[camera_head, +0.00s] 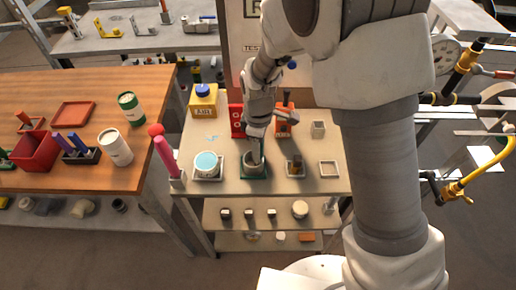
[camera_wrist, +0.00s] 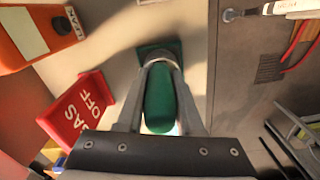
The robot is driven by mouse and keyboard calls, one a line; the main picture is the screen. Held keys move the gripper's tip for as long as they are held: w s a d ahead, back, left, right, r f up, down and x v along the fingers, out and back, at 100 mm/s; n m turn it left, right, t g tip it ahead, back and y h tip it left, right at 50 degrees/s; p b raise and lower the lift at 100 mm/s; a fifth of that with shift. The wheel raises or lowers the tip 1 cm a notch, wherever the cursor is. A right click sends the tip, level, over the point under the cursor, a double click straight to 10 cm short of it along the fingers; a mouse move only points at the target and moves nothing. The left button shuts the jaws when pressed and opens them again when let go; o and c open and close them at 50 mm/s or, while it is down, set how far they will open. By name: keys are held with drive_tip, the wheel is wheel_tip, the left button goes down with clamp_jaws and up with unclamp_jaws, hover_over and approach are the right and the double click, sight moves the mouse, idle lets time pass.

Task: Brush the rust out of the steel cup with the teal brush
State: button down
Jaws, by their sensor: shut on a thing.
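The steel cup (camera_head: 252,167) stands on a small dark green tray (camera_head: 264,177) near the middle of the light bench. My gripper (camera_head: 256,139) is directly above the cup, its fingers pointing down at the mouth. In the wrist view, my gripper (camera_wrist: 160,70) is shut on the teal brush (camera_wrist: 159,100), whose handle lies between the fingers. The green tray (camera_wrist: 172,46) shows past the fingertips. The brush head is hidden, and I cannot tell whether it touches the cup's inside. Rust in the cup is too small to make out.
A holder with dark pieces (camera_head: 295,167) is to the right, beside an empty square tray (camera_head: 329,169). Behind stand a red sign (camera_head: 236,121) and an orange box (camera_head: 284,124).

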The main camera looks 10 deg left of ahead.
drive_tip(key=r+p, duration=0.1)
drive_tip(key=r, duration=0.2)
drive_tip(key=shift+a, duration=0.2)
drive_tip(key=shift+r+p, duration=1.6)
drive_tip(key=shift+r, duration=0.85)
drive_tip(key=shift+f, duration=0.1)
